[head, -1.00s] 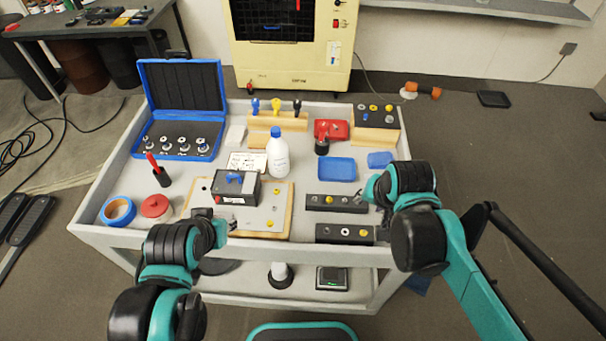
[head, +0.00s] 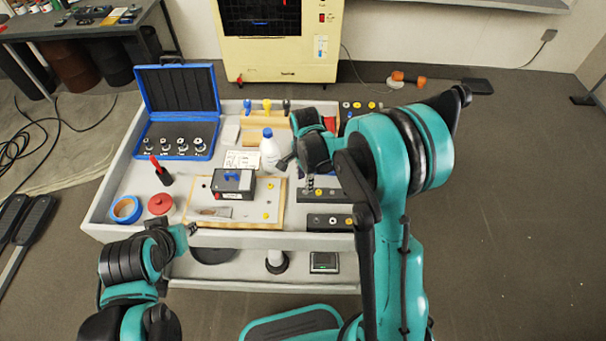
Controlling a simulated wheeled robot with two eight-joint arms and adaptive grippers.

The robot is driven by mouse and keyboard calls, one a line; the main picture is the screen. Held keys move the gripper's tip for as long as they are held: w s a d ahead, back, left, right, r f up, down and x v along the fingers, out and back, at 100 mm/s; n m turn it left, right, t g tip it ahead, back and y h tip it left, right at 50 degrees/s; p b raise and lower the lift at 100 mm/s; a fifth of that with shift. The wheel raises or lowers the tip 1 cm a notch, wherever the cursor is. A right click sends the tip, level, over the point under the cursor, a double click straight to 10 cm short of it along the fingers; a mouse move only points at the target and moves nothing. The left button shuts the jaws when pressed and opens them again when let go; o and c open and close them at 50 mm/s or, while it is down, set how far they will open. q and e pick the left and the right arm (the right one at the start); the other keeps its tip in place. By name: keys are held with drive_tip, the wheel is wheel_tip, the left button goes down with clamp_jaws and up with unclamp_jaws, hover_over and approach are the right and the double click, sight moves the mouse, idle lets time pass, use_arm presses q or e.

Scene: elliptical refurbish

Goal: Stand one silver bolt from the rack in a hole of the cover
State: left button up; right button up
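Two black racks stand at the front right of the cart top. The front rack (head: 329,222) carries silver and yellow bolt heads. The rack behind it (head: 314,195) is partly hidden by my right arm. A pale plate on a wooden board (head: 260,217), which may be the cover, holds a black box (head: 233,184) and a few yellow pieces. My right gripper (head: 288,162) is over the cart, above and behind the racks, beside the white bottle. A ridged grey piece shows below its wrist; I cannot tell what it is. My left gripper (head: 191,230) is at the cart's front edge, its fingers unclear.
A white bottle with a blue cap (head: 270,150) stands close to my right gripper. Coloured-handled tools stand at the back.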

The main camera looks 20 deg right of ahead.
sight(305, 194)
wheel_tip(305, 194, down, 5)
drive_tip(key=shift+r+b, duration=0.1)
drive_tip(key=shift+b, duration=0.45)
clamp_jaws()
